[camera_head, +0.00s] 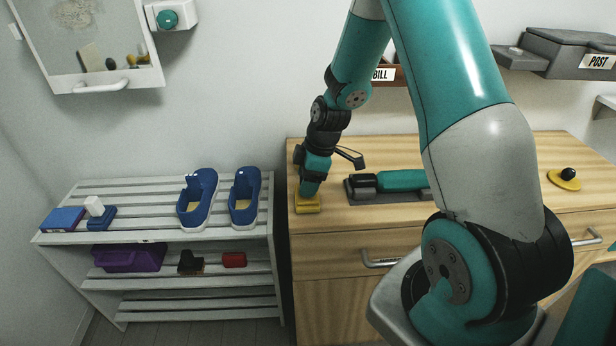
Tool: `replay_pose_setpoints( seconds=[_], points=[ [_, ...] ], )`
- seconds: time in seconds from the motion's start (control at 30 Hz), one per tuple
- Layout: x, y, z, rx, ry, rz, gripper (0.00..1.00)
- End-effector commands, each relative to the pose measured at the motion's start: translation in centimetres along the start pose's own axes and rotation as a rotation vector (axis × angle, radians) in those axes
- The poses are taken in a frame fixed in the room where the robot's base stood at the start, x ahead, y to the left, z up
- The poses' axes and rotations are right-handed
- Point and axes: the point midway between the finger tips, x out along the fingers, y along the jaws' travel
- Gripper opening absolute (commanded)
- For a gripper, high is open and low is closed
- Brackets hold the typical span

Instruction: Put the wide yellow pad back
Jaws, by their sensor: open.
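A small yellow pad (307,206) lies at the left front corner of the wooden cabinet top. My gripper (309,190) points down right above it, open. Its fingertips are too small and covered to tell whether they touch the pad. A second yellow piece (562,181), flat and rounded with a black knob on it, lies at the right of the cabinet top. I cannot tell from this view which of the two is the wide pad.
A dark tray (358,196) holding a teal tool (402,180) lies just right of my gripper, partly behind my arm. A slatted shoe rack (140,191) with blue shoes (198,203) stands left. Above are a wall mirror (90,35) and a POST box (570,55).

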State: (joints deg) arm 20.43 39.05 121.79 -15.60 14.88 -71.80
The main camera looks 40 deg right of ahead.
Motion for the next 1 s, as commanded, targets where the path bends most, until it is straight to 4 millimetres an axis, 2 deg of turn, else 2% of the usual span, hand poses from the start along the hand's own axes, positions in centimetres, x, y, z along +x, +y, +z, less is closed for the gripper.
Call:
replay_pose_setpoints(
  seconds=[0.17, 0.37, 0.5, 0.7, 0.83, 1.0],
  points=[
    [-1.1, 0.1, 0.0, 0.0, 0.001, 0.004, 0.61],
    [-5.2, 0.3, -0.5, -0.002, 0.002, 0.009, 0.61],
    [-9.1, 0.3, -0.5, 0.0, 0.002, 0.009, 0.61],
    [-13.8, 0.3, -0.5, 0.001, 0.001, 0.005, 0.61],
    [-15.9, 0.2, -0.5, 0.0, 0.001, 0.004, 0.61],
    [-17.3, -0.1, -0.9, 0.002, 0.002, 0.0, 0.61]
  ],
)
